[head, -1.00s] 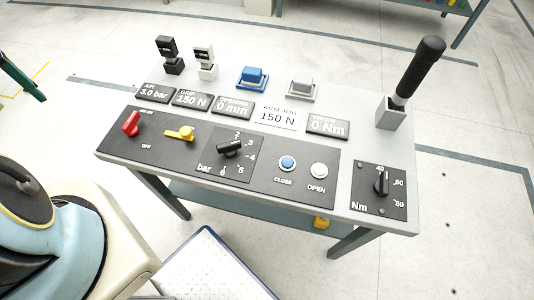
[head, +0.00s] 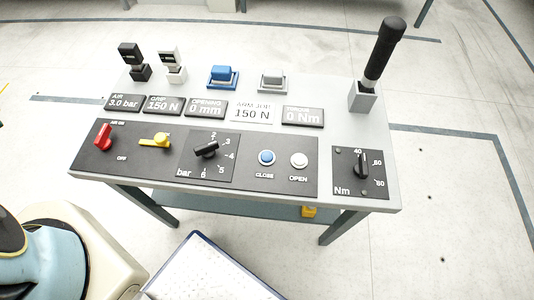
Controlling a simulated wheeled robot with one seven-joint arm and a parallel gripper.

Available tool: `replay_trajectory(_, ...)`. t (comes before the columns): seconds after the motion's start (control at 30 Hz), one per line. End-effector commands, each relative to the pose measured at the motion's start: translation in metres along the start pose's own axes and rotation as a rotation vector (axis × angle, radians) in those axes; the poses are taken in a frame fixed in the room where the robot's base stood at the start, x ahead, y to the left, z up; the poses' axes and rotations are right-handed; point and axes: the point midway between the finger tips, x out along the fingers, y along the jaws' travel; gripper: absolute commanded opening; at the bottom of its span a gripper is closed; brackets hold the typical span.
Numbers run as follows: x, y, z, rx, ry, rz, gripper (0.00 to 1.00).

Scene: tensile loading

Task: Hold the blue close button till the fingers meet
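The blue close button (head: 267,158) sits on the black control panel of the table, above the label CLOSE. Nothing touches it or covers it. The white open button (head: 299,160) is just to its right. The opening display (head: 206,108) reads 0 mm, and the grip display (head: 163,105) beside it reads 150 N. The fingers that the button works cannot be made out in this view. My gripper is not in view.
The grey table (head: 385,199) also carries a red air switch (head: 103,136), a yellow lever (head: 155,140), a bar knob (head: 206,149), an Nm knob (head: 362,166) and a black-handled tool (head: 384,50) upright in a holder. Floor to the right is clear.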

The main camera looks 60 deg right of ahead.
Motion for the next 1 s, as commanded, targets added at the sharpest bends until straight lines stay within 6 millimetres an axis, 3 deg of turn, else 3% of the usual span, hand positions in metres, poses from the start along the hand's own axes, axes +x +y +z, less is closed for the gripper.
replay_trajectory(0.07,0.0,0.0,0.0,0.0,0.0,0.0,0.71)
replay_trajectory(0.7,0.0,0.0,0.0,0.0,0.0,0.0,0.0)
replay_trajectory(1.0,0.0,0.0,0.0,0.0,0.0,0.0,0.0)
